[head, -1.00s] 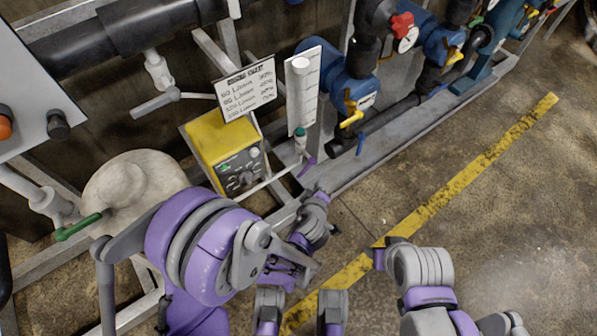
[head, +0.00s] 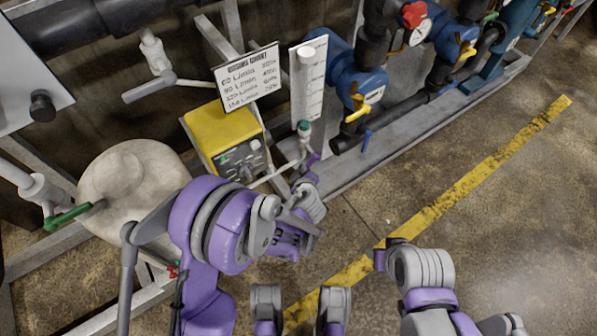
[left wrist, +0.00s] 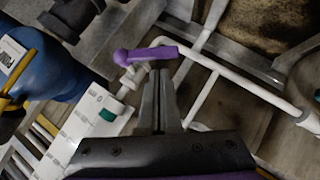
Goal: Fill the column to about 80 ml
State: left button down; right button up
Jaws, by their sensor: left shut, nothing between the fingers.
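The column (head: 308,82) is a pale upright tube on a white graduated board, with a teal fitting (head: 304,128) at its foot. I cannot make out a liquid level in it. A purple valve lever (head: 313,158) is on the white pipe just below the column. In the left wrist view the purple lever (left wrist: 150,53) lies across, just beyond the fingertips. My left gripper (head: 306,181) is shut and empty, close to the lever; in the left wrist view its fingers (left wrist: 160,85) point at it. I cannot tell whether they touch.
A yellow control box (head: 222,138) and a placard (head: 247,78) stand left of the column. Blue valves (head: 362,85) with yellow and blue handles are at its right. A pale round tank (head: 130,180) is at the left. The floor right of the yellow line (head: 450,200) is clear.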

pick_arm(q)
jog(key=shift+w+d+f, duration=0.2)
jog(key=shift+d+f, duration=0.05)
jog(key=shift+f, duration=0.2)
pick_arm(e)
jog(key=shift+f, duration=0.2)
pick_arm(q)
jog(key=shift+f, duration=0.15)
pick_arm(e)
jog(key=shift+s, duration=0.1)
pick_arm(q)
jog(key=shift+f, duration=0.1)
pick_arm(e)
jog(key=shift+s, duration=0.25)
